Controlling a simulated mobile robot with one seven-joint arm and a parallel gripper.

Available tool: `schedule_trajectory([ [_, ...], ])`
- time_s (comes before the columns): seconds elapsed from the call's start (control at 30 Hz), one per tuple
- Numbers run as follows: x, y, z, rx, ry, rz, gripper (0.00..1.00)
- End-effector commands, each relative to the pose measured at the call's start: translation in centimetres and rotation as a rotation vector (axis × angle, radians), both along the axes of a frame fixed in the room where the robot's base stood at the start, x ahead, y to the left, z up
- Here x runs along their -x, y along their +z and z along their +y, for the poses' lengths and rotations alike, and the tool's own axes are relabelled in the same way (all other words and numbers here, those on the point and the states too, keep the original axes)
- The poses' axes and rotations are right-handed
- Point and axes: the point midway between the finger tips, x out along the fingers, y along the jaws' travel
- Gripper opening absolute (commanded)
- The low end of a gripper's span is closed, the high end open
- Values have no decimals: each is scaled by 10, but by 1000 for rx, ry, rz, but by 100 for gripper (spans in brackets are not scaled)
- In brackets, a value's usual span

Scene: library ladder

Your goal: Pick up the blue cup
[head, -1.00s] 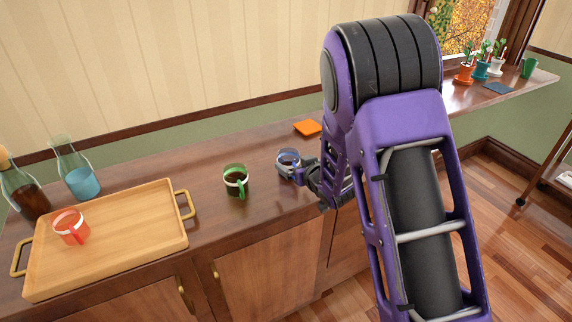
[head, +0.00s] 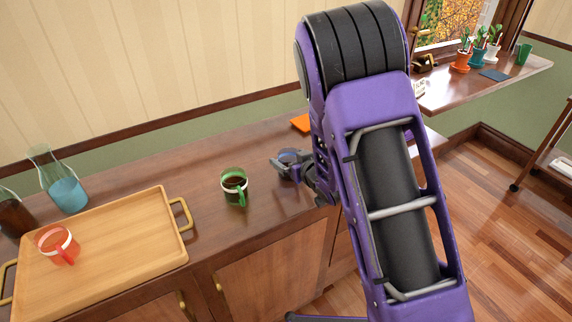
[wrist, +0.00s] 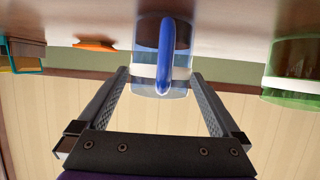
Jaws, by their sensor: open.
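The blue cup (wrist: 147,62) is see-through blue with a white band and a blue handle. In the wrist view, which is upside down, it stands on the counter with its handle facing the camera. My gripper (wrist: 160,75) is open, with one finger on each side of the cup's rim end. I cannot tell whether a finger touches it. In the head view, my gripper (head: 279,164) is at the blue cup (head: 290,156) on the counter, partly covering it.
A green cup (head: 234,186) stands left of the blue cup. A wooden tray (head: 130,250) holds a red cup (head: 58,245). A flask (head: 62,185) with blue liquid stands behind the tray. The counter (head: 225,150) is clear between.

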Motion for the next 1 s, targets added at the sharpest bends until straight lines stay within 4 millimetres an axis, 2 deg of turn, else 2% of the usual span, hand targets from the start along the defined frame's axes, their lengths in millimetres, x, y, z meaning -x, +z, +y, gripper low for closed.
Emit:
schedule_trajectory([
  [0.33, 1, -1, -1, 0, 0, 0, 98],
  [0.8, 1, -1, -1, 0, 0, 0, 14],
  [0.83, 0, 0, -1, 0, 0, -1, 10],
  [1.0, 0, 0, -1, -1, 0, -2, 10],
])
